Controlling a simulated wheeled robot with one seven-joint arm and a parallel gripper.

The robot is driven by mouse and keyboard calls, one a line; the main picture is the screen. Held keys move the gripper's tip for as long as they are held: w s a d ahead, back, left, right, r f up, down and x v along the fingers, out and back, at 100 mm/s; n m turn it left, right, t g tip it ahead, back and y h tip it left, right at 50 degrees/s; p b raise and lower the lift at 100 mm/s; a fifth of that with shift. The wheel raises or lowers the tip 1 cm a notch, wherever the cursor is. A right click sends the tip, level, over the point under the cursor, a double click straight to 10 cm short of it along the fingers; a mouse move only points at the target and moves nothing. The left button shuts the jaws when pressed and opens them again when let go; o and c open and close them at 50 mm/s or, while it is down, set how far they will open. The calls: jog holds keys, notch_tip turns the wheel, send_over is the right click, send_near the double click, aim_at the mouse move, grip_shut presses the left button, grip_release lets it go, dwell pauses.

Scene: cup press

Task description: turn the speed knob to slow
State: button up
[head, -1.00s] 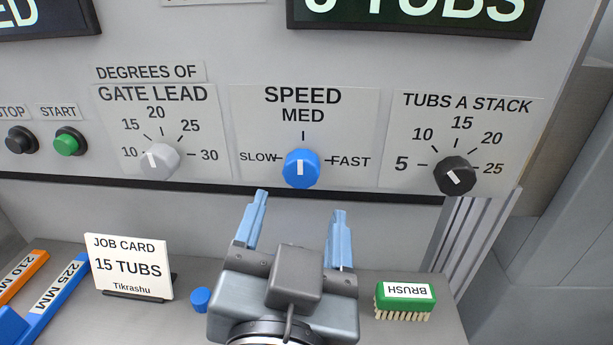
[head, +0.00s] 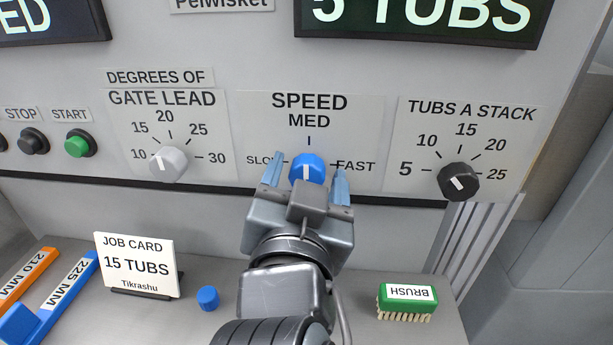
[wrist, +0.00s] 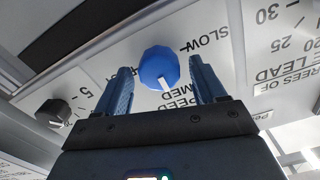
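The blue speed knob (head: 308,169) sits on the panel between the SLOW and FAST marks, its white line pointing up at MED. It also shows in the wrist view (wrist: 159,66), beyond and between the fingertips. My gripper (head: 306,178) is open, with one blue finger to the left of the knob and one to the right. In the wrist view a gap shows between the knob and each finger. The left finger partly covers the SLOW label (head: 262,160) in the head view.
The white gate lead knob (head: 169,164) is to the left and the black tubs knob (head: 458,181) to the right. Below are a job card (head: 138,264), a small blue cap-like object (head: 208,298), a green brush (head: 407,299) and blue and orange bars (head: 62,290).

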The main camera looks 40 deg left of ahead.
jog(key=c, duration=1)
jog(key=shift+n, duration=0.4)
jog(key=n+p, duration=0.2)
jog(key=n, duration=0.1)
jog(key=shift+r+n, duration=0.15)
jog(key=shift+n, duration=0.15)
jog(key=n+p, duration=0.3)
jog(key=n, duration=0.1)
jog(key=shift+a+n, duration=0.1)
jog(key=shift+n, duration=0.2)
jog(key=n+p, duration=0.3)
jog(key=n, duration=0.1)
jog(key=shift+s+n, duration=0.1)
jog(key=shift+n, duration=0.2)
jog(key=n+p, duration=0.2)
jog(key=n, duration=0.2)
jog(key=shift+a+f+p, duration=0.15)
jog(key=shift+f+p, duration=0.1)
jog(key=shift+p, duration=0.15)
jog(key=shift+f+n, duration=0.1)
jog(key=shift+n, duration=0.3)
